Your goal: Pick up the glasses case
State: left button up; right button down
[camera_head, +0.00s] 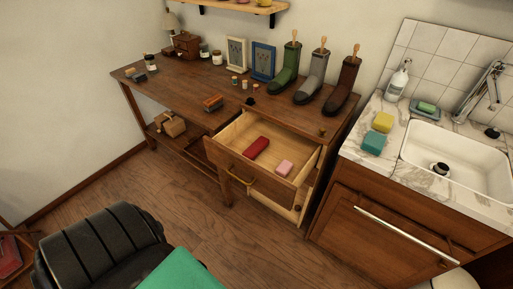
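A dark red, long rounded case (257,148), which looks like the glasses case, lies in an open wooden drawer (232,167). It lies slantwise on the drawer floor, toward the left and middle. Neither of my grippers shows in the head view.
The drawer juts out from a wooden desk (180,82) carrying boots (286,72), frames and small jars. A sink counter (374,158) stands to the right. A black ribbed seat-like object (100,250) and a teal surface (183,272) are in front. Floor between is clear.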

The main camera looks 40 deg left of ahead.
aim_at(251, 152)
jog(key=j, duration=1.9)
jog(key=i+j+u, duration=0.1)
jog(key=j, duration=1.85)
